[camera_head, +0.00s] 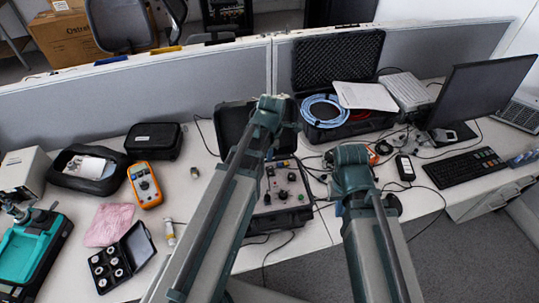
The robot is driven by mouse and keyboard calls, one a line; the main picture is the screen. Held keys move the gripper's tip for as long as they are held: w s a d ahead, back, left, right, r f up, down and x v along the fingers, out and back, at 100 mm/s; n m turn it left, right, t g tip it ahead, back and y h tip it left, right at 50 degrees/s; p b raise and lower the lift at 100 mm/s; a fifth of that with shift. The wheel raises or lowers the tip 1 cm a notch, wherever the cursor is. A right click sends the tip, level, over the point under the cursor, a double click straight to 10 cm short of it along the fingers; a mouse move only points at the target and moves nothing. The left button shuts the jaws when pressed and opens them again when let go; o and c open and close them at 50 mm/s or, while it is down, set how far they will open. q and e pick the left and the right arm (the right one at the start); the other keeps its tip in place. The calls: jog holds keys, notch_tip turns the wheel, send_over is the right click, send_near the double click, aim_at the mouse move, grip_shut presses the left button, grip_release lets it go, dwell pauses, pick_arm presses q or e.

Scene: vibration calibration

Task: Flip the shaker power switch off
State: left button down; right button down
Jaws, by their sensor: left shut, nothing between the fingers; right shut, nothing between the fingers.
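An open black case (277,222) stands on the middle of the desk, with a grey control panel (288,187) bearing dark knobs and small coloured parts. It appears to be the shaker unit; I cannot single out its power switch or its position. My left arm crosses in front of the case and hides its left part and some of its lid. The far end of my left arm (274,112) is over the raised lid. The far end of my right arm (350,160) is right of the panel. Both grippers are shut and empty; their fingers are hard to make out.
An orange meter (145,184), a black case of small parts (121,259) and a pink cloth (109,224) lie on the left. A large open case (337,65) with a blue cable coil (325,110) is behind. A monitor (484,92) and keyboard (464,168) stand right. Loose cables surround the panel.

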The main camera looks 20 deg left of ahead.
aim_at(268, 168)
pick_arm(q)
jog(key=f+b, duration=0.1)
jog(key=f, duration=0.1)
jog(key=f+b, duration=0.4)
jog(key=shift+w+a+f, duration=0.15)
jog(key=shift+w, duration=0.2)
